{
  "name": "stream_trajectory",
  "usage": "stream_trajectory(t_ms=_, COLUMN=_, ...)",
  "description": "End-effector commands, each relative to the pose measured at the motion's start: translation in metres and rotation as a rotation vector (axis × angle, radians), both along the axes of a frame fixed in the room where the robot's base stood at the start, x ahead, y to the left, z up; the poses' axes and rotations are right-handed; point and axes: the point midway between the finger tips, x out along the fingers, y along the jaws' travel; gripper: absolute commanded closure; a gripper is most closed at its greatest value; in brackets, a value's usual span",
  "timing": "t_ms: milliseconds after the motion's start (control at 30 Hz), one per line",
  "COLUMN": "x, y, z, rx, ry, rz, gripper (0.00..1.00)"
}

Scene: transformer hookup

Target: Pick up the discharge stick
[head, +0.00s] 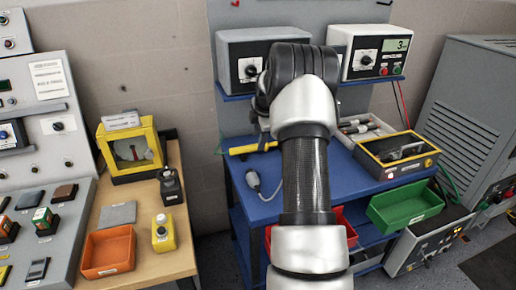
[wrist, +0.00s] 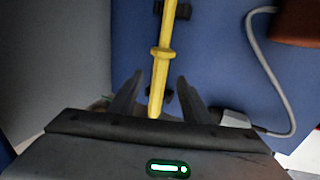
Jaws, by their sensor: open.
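The discharge stick (wrist: 168,32) appears as a yellow rod with a raised collar in the wrist view, running from the top edge down to between my fingers. My gripper (wrist: 160,76) is open, with one dark finger on each side of the rod. I cannot tell whether either finger touches it. Dark holder pieces show beside the rod. In the head view a yellow rod (head: 250,147), apparently the same stick, lies along the back left of the blue bench (head: 240,185). My arm hides its right part and my gripper there.
A grey cable with a plug (head: 252,181) lies on the bench, left of my arm. Grey instrument boxes (head: 236,62) stand on the shelf behind. A yellow-edged case (head: 385,170) and a tray of tools (head: 362,128) occupy the bench's right side.

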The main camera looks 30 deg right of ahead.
Motion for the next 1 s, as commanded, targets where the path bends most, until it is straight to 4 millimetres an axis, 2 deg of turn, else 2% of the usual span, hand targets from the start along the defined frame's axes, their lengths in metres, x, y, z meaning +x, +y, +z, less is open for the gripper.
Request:
stream_trajectory(t_ms=100, x=0.007, y=-0.001, z=-0.021, rx=0.003, ry=0.004, rz=0.002, gripper=0.56)
stream_trajectory(t_ms=267, x=0.015, y=-0.004, z=-0.041, rx=0.001, ry=0.003, rz=0.001, gripper=0.56)
stream_trajectory(t_ms=567, x=0.018, y=-0.004, z=-0.046, rx=0.0, ry=0.001, rz=0.001, gripper=0.56)
stream_trajectory(t_ms=600, x=0.018, y=-0.004, z=-0.046, rx=0.0, ry=0.001, rz=0.001, gripper=0.58)
stream_trajectory(t_ms=667, x=0.018, y=-0.004, z=-0.046, rx=0.0, ry=0.001, rz=0.001, gripper=0.68)
stream_trajectory(t_ms=833, x=0.018, y=-0.004, z=-0.046, rx=0.0, ry=0.001, rz=0.001, gripper=0.97)
stream_trajectory(t_ms=867, x=0.018, y=-0.004, z=-0.046, rx=0.0, ry=0.001, rz=0.001, gripper=1.0)
stream_trajectory(t_ms=1000, x=0.018, y=-0.005, z=-0.046, rx=0.0, ry=0.0, rz=0.001, gripper=1.0)
